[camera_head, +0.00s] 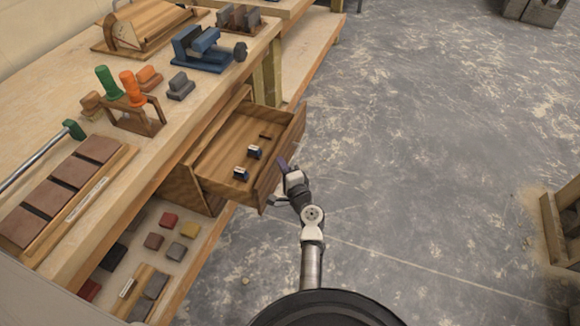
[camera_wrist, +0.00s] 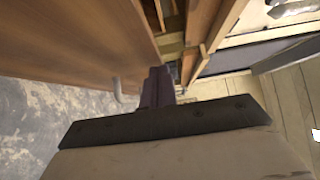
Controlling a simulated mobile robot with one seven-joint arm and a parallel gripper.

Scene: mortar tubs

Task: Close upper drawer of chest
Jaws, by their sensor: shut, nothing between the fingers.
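The upper drawer (camera_head: 245,148) of the wooden chest under the bench is pulled out, with a few small dark items lying in it. My gripper (camera_head: 282,163) is at the outer side of the drawer front, near its front corner. Its fingers (camera_wrist: 157,86) are together with nothing between them. In the wrist view a brown wooden panel (camera_wrist: 75,38), which looks like the drawer front, fills the upper left, with a pale handle (camera_wrist: 118,90) beside the fingers. I cannot tell whether the fingers touch the drawer.
The workbench top (camera_head: 190,110) holds a blue vise (camera_head: 205,50), an orange-and-green-handled tool rack (camera_head: 135,110) and brown blocks. A lower shelf (camera_head: 190,265) carries several coloured blocks. The grey floor to the right is open, with a wooden crate (camera_head: 552,232) at the far right.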

